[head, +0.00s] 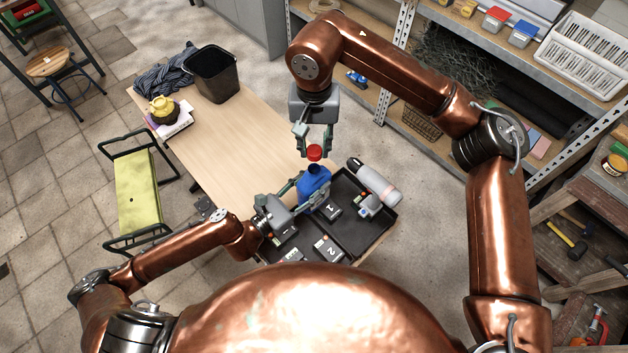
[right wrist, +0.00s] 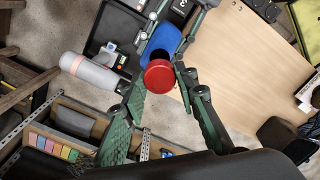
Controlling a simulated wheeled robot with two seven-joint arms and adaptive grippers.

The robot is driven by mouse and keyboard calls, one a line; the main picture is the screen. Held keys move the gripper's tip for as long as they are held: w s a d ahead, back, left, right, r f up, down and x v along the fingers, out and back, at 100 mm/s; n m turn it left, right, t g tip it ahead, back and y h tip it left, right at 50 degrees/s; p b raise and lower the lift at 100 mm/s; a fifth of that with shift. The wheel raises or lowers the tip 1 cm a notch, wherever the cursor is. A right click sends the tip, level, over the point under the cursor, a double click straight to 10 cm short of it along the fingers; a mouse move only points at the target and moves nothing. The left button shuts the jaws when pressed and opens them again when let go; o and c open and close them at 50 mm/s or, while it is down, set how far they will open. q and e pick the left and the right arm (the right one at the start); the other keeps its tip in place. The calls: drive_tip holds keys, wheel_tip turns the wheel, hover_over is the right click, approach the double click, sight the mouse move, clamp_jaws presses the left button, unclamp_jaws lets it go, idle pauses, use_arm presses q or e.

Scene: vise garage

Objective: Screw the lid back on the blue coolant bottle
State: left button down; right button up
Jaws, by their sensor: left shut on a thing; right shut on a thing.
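The blue coolant bottle (head: 313,187) stands upright at the near part of the table, by the black tray. My left gripper (head: 305,193) is shut on the bottle's body from the left. The red lid (head: 314,152) is between the fingertips of my right gripper (head: 314,148), which is shut on it just above the bottle's neck. In the head view a small gap shows between lid and bottle.
A black tray (head: 384,233) holds battery-like blocks and a small device (head: 369,205). A grey-white bottle (head: 375,181) lies at its far side. A black bin (head: 211,73), dark cloth (head: 163,73) and a yellow object (head: 161,106) stand at the table's far end. The table's middle (head: 235,140) is clear.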

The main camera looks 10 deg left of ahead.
sight(314, 185)
drive_tip(key=shift+f, duration=1.6)
drive_tip(key=shift+s, duration=0.15)
drive_tip(key=shift+f, duration=0.85)
drive_tip(key=shift+f, duration=0.6)
